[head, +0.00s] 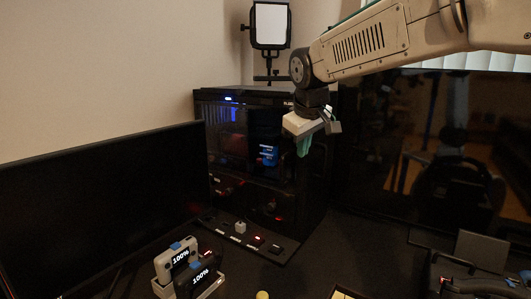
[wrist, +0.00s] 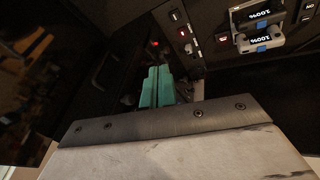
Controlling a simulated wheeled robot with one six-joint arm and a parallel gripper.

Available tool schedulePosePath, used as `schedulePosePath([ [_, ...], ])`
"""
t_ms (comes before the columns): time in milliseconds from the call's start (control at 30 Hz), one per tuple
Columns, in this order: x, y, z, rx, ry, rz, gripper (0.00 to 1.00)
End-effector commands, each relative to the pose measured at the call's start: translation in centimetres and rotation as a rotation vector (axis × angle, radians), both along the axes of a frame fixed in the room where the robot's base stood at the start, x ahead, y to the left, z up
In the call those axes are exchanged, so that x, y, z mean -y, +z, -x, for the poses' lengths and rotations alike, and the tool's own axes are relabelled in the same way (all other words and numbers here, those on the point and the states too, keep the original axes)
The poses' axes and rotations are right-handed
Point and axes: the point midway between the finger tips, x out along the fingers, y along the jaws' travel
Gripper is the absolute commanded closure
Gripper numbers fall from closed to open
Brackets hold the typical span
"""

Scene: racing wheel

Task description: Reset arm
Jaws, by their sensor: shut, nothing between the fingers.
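My arm reaches in from the upper right of the head view. My gripper (head: 304,150) hangs at its end, pointing down, in front of the black computer case (head: 265,165). Its teal fingers also show in the wrist view (wrist: 158,84), side by side and closed together. Nothing shows between them. The gripper appears to be above the dark desk and apart from the things on it.
Two devices showing 100% (head: 178,262) stand in a light holder at the lower left. A dark monitor (head: 100,205) stands at left, and a large dark screen (head: 385,150) at right. A lamp panel (head: 270,25) stands behind the case. Desk (head: 320,250) below the gripper looks mostly clear.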

Motion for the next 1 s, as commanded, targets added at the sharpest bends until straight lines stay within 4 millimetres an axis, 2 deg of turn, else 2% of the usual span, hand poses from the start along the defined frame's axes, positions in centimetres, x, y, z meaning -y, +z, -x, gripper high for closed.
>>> schedulePosePath([
  [33,1.5,-1.0,2.9,-0.047,-0.049,-0.01,1.0],
  [167,5.2,-3.7,10.5,-0.167,-0.189,-0.041,1.0],
  [300,9.1,-6.4,19.6,-0.273,-0.345,-0.076,1.0],
  [400,11.2,-8.5,25.8,-0.331,-0.445,-0.101,1.0],
  [533,13.0,-11.1,32.3,-0.372,-0.546,-0.132,1.0],
  [600,13.6,-12.1,34.7,-0.374,-0.581,-0.147,1.0],
  [700,14.2,-12.7,36.6,-0.356,-0.608,-0.164,1.0],
  [1000,14.7,-12.1,37.3,-0.307,-0.632,-0.185,1.0],
])
